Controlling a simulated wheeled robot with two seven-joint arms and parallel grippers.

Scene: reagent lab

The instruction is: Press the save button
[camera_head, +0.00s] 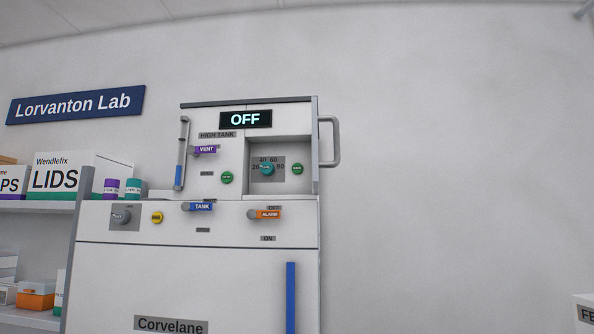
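A white machine (200,265) stands in the middle of the head view. Neither of my grippers is in view.
The machine also has a teal dial (267,169), a grey knob (121,216), a purple VENT lever (205,150), a blue TANK lever (201,206), an orange ALARM lever (268,214) and a protruding side handle (335,142). A shelf (38,206) with boxes stands left.

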